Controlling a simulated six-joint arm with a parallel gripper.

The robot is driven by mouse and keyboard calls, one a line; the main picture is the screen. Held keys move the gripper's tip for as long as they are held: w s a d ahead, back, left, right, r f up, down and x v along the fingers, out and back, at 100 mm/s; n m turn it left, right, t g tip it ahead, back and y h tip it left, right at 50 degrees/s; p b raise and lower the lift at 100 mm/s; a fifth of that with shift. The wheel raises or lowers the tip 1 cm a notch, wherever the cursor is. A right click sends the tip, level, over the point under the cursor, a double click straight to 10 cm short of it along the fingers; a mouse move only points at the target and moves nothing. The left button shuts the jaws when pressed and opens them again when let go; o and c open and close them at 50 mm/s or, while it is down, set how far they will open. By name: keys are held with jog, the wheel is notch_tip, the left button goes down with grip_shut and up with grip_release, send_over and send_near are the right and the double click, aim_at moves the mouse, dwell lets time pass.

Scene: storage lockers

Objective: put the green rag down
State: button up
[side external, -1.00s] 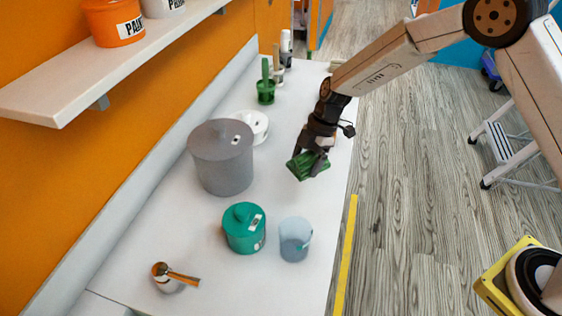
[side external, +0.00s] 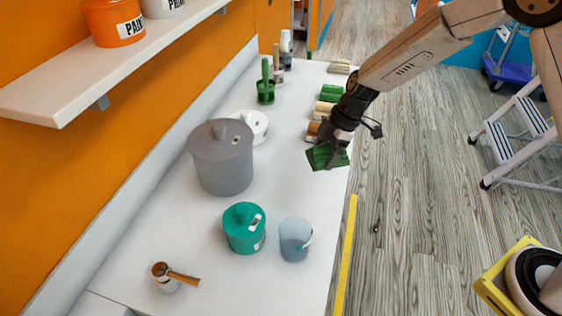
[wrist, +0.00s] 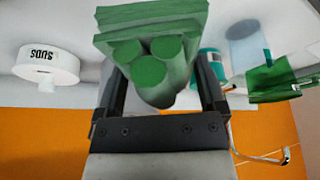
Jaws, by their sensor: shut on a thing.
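My gripper (side external: 335,146) is shut on the green rag (side external: 325,157), over the right edge of the white bench. In the wrist view, the rag (wrist: 150,50) sits between both fingers of my gripper (wrist: 158,88) as a folded bundle with rounded roll ends. From the side view I cannot tell whether the rag touches the bench top. Another green cloth-like piece (wrist: 282,82) shows at the right of the wrist view; I cannot tell whether it is separate. A green roll (side external: 332,92) lies on the bench behind my gripper.
Tan rolls (side external: 324,108) lie beside the green roll. The bench between pot and gripper is clear.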

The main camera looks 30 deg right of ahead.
jog(key=s+d+r+m+t+h, duration=0.1)
jog(key=s+d+r+m+t, duration=0.1)
jog(key=s+d+m, duration=0.3)
jog(key=shift+d+r+m, duration=0.45)
jog(key=shift+d+m, duration=0.15)
jog(key=shift+d, duration=0.25)
jog(key=shift+w+a+f, duration=0.1)
jog(key=shift+w+f, duration=1.45)
jog(key=shift+w, duration=0.7)
jog(key=shift+w+a+f, duration=0.15)
jog(key=shift+w+f, duration=1.4)
jog(key=shift+w, duration=0.65)
jog(key=shift+w+a+f, duration=0.1)
jog(key=shift+w+f, duration=1.45)
jog(key=shift+w, duration=0.7)
jog(key=shift+w+f, duration=0.2)
jog(key=shift+f, duration=1.65)
jog(key=shift+f, duration=0.15)
